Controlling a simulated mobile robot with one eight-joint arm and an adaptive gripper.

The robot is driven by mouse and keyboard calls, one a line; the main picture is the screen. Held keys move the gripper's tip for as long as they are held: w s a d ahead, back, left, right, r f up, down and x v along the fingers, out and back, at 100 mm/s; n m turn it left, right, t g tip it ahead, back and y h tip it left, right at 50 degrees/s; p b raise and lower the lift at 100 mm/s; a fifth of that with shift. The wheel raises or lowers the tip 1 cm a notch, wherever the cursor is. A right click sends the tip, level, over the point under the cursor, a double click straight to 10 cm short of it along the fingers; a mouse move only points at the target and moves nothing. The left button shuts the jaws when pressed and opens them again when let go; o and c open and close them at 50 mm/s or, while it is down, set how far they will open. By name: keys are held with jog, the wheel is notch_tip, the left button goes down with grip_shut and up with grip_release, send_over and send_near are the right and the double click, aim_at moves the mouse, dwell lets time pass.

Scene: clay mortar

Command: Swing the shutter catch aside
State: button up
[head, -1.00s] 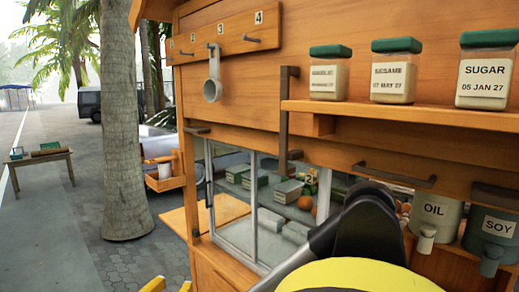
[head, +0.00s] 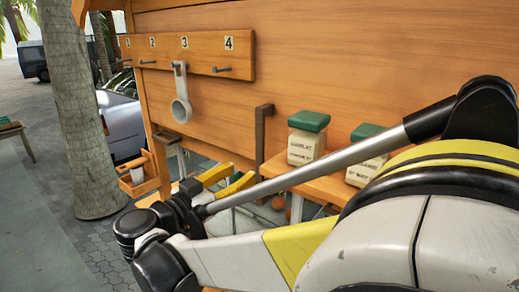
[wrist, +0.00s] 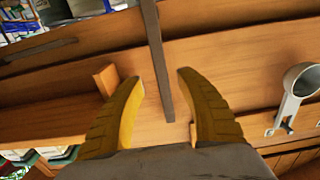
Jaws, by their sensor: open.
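A dark, upright metal bar (head: 262,150), which looks like the shutter catch, is on the wooden stall front, left of the shelf. Its top end is bent. My gripper (head: 243,172) is open and empty, with yellow fingers just left of the bar's lower part in the head view. In the wrist view the bar (wrist: 152,35) runs from the top edge down between the spread fingers of my gripper (wrist: 160,76). Its end shows in that gap. No contact is visible, and I cannot tell whether the bar lies at fingertip depth.
A numbered peg board (head: 195,55) carries a hanging grey ladle (head: 180,108), left of the bar. The ladle (wrist: 302,80) is right in the wrist view. Green-lidded jars (head: 306,146) stand on a wooden shelf (head: 316,188) to the right. A wooden bracket (wrist: 106,80) is beside one finger.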

aim_at(259, 162)
jog(key=p+x, duration=0.1)
jog(key=x, duration=0.7)
jog(key=shift+w+d, duration=0.25)
jog(key=shift+w, duration=0.05)
